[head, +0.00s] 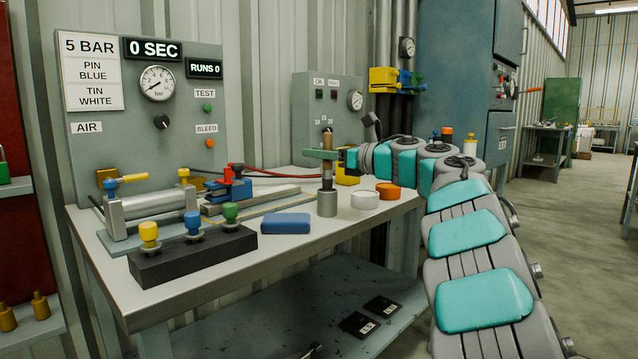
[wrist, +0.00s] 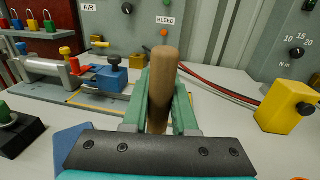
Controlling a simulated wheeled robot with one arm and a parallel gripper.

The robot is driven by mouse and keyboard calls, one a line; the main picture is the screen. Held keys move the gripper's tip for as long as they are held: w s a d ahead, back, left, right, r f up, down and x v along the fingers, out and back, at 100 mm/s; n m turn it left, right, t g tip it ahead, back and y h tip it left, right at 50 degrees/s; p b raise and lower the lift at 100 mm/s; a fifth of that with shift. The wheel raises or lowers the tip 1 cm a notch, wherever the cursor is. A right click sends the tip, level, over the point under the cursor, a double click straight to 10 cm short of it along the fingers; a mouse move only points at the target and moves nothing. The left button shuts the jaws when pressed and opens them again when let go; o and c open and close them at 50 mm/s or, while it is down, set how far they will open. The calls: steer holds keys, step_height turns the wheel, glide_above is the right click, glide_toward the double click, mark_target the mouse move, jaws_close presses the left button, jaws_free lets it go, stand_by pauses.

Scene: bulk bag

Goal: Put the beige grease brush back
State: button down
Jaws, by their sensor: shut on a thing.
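The beige grease brush (head: 327,142) stands upright, with its tan handle end up. My gripper (head: 324,154) has its green fingers shut around the handle. In the wrist view, the handle (wrist: 163,75) sits between both fingers (wrist: 160,112) and leans slightly. The brush's lower part runs down to a grey cylindrical cup (head: 327,204) on the bench; its lower end appears to be at or inside the cup mouth, and the bristles are hidden.
A white tin (head: 365,201) and an orange tin (head: 389,191) stand right of the cup. A blue block (head: 286,223) lies left of it. A black block with coloured plugs (head: 190,255), a clamp fixture (head: 150,210) and a yellow box (wrist: 287,105) are also on the bench.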

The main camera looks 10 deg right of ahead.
mark_target(323, 177)
steer(key=shift+f, duration=2.6)
steer(key=shift+f+b, duration=0.2)
steer(key=shift+b, duration=0.25)
steer(key=c, duration=0.7)
jaws_free()
steer(key=shift+r, duration=0.1)
steer(key=shift+r+p, duration=0.25)
steer(key=shift+p, duration=0.15)
steer(key=b+v, duration=0.1)
steer(key=v, duration=1.1)
steer(key=shift+b, duration=0.4)
steer(key=shift+f, duration=0.1)
